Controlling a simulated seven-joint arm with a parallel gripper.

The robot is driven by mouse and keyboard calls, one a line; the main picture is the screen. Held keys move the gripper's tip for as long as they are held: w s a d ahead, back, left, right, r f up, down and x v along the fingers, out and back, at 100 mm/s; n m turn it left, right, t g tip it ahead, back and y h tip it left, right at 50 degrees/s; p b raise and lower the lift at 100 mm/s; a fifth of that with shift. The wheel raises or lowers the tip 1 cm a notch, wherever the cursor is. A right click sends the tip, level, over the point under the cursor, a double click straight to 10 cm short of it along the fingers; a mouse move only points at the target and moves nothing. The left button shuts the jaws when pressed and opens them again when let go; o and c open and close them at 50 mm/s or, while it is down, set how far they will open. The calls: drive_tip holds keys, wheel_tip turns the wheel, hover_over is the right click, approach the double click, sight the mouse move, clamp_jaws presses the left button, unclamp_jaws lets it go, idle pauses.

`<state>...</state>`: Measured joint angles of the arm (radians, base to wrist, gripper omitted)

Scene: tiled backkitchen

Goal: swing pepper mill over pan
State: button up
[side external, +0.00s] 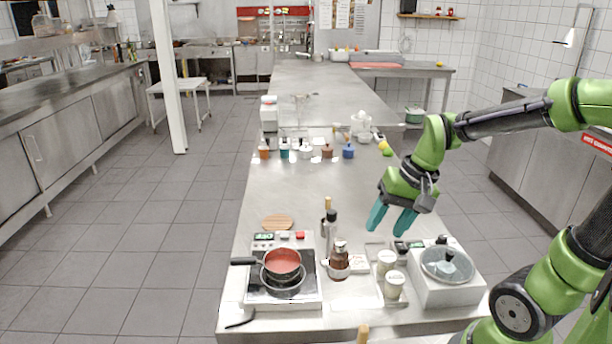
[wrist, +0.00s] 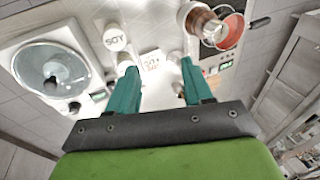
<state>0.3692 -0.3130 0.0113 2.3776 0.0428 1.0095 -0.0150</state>
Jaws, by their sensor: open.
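White canisters (side external: 394,285) stand right of the brown jar, one marked SOY in the wrist view (wrist: 115,38). A white appliance with a clear lid (side external: 447,267) is at the right. A round wooden board (side external: 277,222) lies behind the hob.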

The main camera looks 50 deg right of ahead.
sight(332, 211)
drive_tip(key=w+d+f+m+t+y, duration=0.1)
drive_tip(key=d+f+m+y, duration=0.2)
drive_tip(key=d+m+y, duration=0.1)
drive_tip(key=w+d+f+m+t+y, duration=0.1)
drive_tip(key=d+f+m+t+y, duration=0.1)
drive_tip(key=d+f+m+y, duration=0.1)
drive_tip(key=w+d+f+m+t+y, duration=0.1)
drive_tip(key=d+f+m+y, duration=0.2)
drive_tip(key=d+m+y, duration=0.2)
drive_tip(key=shift+w+d+f+m+t, duration=0.1)
drive_tip(key=shift+w+d+m+t, duration=0.1)
drive_tip(key=shift+d+m, duration=0.5)
drive_tip(key=shift+w+d+m+t, duration=0.15)
drive_tip(key=shift+d+m+t, duration=0.05)
drive_tip(key=shift+d+m, duration=0.45)
wheel_tip(332, 211, up, 4)
drive_tip(key=w+f+m+t+y, duration=0.1)
drive_tip(key=w+t, duration=0.1)
drive_tip(key=x, duration=1.6)
drive_tip(key=shift+w+d+r, duration=0.1)
drive_tip(key=shift+r, duration=0.25)
clamp_jaws()
